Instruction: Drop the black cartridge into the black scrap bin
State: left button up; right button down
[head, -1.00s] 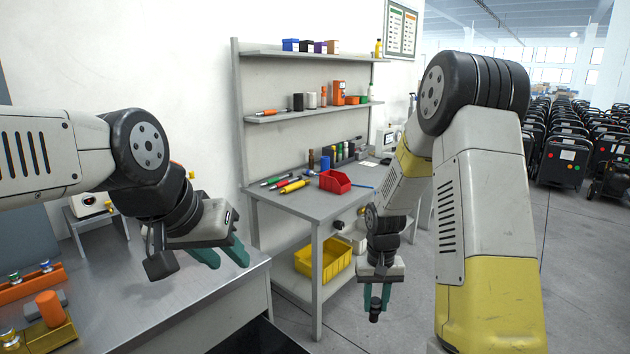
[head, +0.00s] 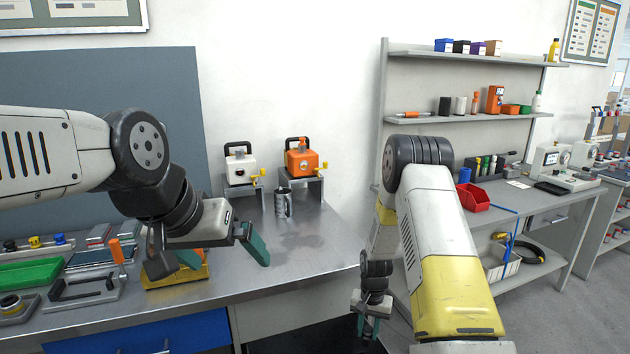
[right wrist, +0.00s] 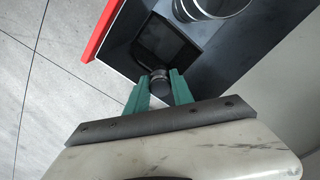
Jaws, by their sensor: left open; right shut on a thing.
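My right gripper (head: 370,328) hangs low beside the steel bench's right end in the head view. In the right wrist view its green fingers are shut on the black cartridge (right wrist: 160,88), a small dark cylinder with a greyish end. Beyond the fingertips is a dark square recess (right wrist: 163,42) in a black surface; I cannot tell for sure whether this is the black scrap bin. No scrap bin can be made out in the head view. My left gripper (head: 250,245) is open and empty above the steel bench.
The steel bench (head: 300,255) carries a white unit (head: 240,168), an orange unit (head: 301,160), a metal mug (head: 283,203) and a green tray (head: 30,273). A shelved workbench with a red bin (head: 473,197) stands right. A red edge (right wrist: 101,30) borders the black surface.

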notch_tip(320, 180, down, 20)
jog(key=m, duration=0.2)
jog(key=shift+s+d+r+m, duration=0.15)
jog(key=shift+d+m, duration=0.1)
jog(key=shift+m, duration=0.05)
jog(key=c, duration=1)
grip_release()
notch_tip(320, 180, up, 8)
jog(key=shift+f, duration=0.1)
